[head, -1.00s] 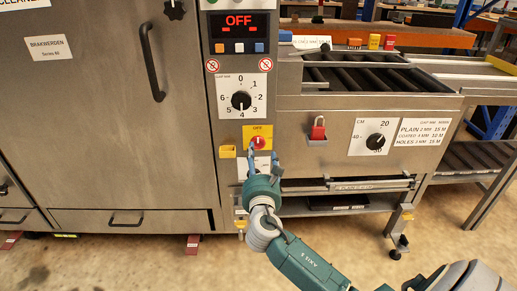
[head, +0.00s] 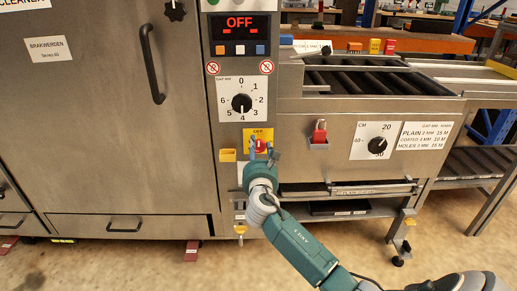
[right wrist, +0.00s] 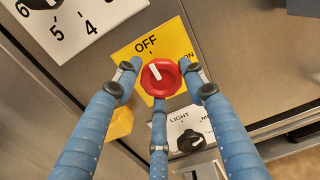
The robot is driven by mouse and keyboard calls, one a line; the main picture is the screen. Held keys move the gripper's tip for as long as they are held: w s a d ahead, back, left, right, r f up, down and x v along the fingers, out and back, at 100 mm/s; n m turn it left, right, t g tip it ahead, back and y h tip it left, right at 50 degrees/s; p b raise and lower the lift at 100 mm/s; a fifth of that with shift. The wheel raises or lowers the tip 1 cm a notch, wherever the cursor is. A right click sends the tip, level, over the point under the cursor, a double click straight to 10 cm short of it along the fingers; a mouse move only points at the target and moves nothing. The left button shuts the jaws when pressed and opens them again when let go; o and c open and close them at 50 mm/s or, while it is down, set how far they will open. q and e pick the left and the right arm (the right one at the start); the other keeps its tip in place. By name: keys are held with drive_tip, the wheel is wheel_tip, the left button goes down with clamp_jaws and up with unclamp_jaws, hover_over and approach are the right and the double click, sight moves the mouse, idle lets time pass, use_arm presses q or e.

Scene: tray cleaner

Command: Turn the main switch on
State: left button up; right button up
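The main switch is a red round knob (right wrist: 165,84) on a yellow plate (right wrist: 123,56) marked OFF and ON. Its white pointer tilts up towards OFF. In the head view the plate (head: 250,134) and knob (head: 261,146) are partly hidden by my right gripper (head: 264,153). In the right wrist view my right gripper (right wrist: 161,76) has its blue fingers spread around the knob, one at each side and one below. The fingertips are very close to the knob, and I see no firm grip; contact is unclear. My left gripper is out of view.
Above the switch are a GAP MM dial (head: 242,103) and a display (head: 239,24) reading OFF. A LIGHT knob (right wrist: 190,141) sits just below the switch. A yellow holder (head: 228,155) is at its left, and a red padlock (head: 320,132) hangs to the right.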

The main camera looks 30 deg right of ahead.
drive_tip(key=shift+r, duration=0.2)
drive_tip(key=shift+c, duration=0.9)
